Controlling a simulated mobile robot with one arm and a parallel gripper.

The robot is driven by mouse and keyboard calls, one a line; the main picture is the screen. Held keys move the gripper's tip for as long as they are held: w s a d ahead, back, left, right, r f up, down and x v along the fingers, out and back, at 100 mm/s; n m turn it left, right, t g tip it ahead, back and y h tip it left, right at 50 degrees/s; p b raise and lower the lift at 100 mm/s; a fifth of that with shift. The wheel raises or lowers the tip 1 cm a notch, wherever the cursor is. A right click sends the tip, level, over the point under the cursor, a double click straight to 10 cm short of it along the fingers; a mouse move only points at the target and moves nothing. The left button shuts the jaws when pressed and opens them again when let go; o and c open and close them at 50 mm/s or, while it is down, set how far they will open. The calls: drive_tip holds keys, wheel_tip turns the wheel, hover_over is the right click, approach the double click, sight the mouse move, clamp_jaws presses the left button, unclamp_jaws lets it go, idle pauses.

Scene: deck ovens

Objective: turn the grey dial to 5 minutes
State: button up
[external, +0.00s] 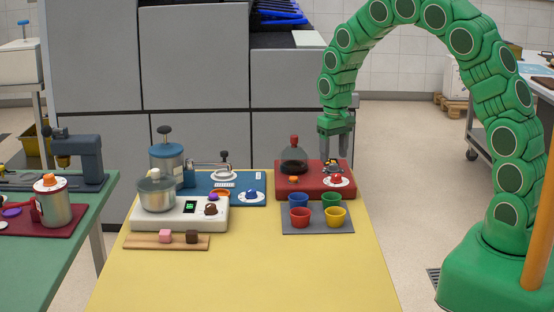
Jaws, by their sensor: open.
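My gripper (337,154) points straight down above the back right of the red base (284,183), its two fingers apart with nothing visible between them. A red knob on a round white dial plate (345,184) sits on the red base, below and just in front of the fingers. A small dark part (332,167) lies close under the fingertips; its details are too small to make out. A blue knob (252,194) on a white plate sits on the blue base (240,204). I cannot surely pick out a grey dial, nor read any minute marks.
Red, blue, green and yellow cups (336,215) stand on a grey mat (318,227) in front of the red base. A white scale (176,220) with a pot (157,194) stands left. The yellow table (250,280) is clear in front.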

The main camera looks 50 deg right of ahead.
sight(334, 164)
wheel_tip(334, 164, up, 5)
drive_tip(key=shift+f, duration=0.1)
idle(0.3)
drive_tip(key=shift+s, duration=0.15)
drive_tip(key=s+a+r, duration=0.1)
drive_tip(key=s+r, duration=0.4)
drive_tip(key=s, duration=0.4)
drive_tip(key=s+r, duration=0.5)
drive_tip(key=s, duration=0.4)
drive_tip(key=s+a+r+n+g, duration=0.1)
drive_tip(key=s, duration=1.1)
drive_tip(key=s+a+r+n, duration=0.1)
drive_tip(key=s+a, duration=0.1)
drive_tip(key=s, duration=1)
drive_tip(key=shift+a+n+g, duration=0.2)
drive_tip(key=shift+n+g, duration=0.1)
drive_tip(key=shift+g, duration=0.1)
drive_tip(key=shift+s+r, duration=0.1)
